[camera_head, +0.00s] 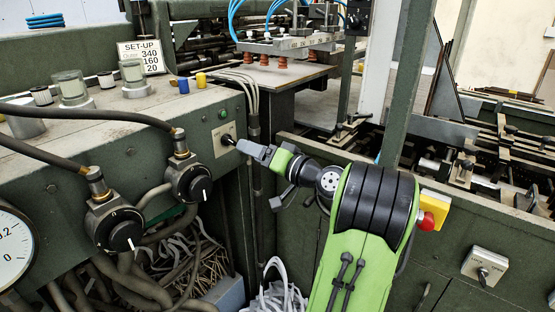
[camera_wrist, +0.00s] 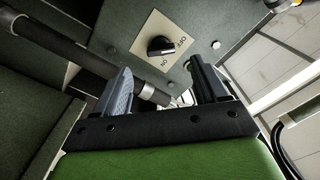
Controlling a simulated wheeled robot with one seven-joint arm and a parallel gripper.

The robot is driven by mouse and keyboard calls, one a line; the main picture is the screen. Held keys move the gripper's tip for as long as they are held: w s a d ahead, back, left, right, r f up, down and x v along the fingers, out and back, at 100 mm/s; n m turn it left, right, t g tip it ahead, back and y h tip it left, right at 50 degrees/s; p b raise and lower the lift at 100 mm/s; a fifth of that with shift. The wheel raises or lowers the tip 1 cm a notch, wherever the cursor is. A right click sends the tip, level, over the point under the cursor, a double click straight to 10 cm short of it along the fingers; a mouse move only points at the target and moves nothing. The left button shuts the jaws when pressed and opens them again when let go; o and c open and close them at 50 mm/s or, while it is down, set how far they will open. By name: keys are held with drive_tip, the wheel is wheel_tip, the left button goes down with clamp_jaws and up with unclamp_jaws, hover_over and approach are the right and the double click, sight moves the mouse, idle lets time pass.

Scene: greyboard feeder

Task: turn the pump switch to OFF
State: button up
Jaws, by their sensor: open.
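The pump switch is a black knob (camera_wrist: 161,46) on a cream plate marked OFF and ON, seen near the top middle of the wrist view. The OFF mark is right of the knob and the ON mark is below it. I cannot tell which mark the knob points to. In the head view the plate (camera_head: 222,138) is on the front of the green cabinet, its knob partly hidden by a fingertip. My gripper (camera_head: 254,151) is just right of the knob there. In the wrist view my gripper (camera_wrist: 163,66) is open and empty, its fingers apart below the knob.
Two black dial valves (camera_head: 195,184) (camera_head: 122,231) with thick hoses are left of the switch. Another rotary switch (camera_head: 484,266) is on the right panel, and a red button (camera_head: 426,221) shows beside my arm. A pipe (camera_wrist: 90,57) crosses the wrist view left of the plate.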

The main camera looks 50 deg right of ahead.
drive_tip(key=s, duration=0.9)
drive_tip(key=shift+p, duration=0.35)
drive_tip(key=shift+d, duration=0.15)
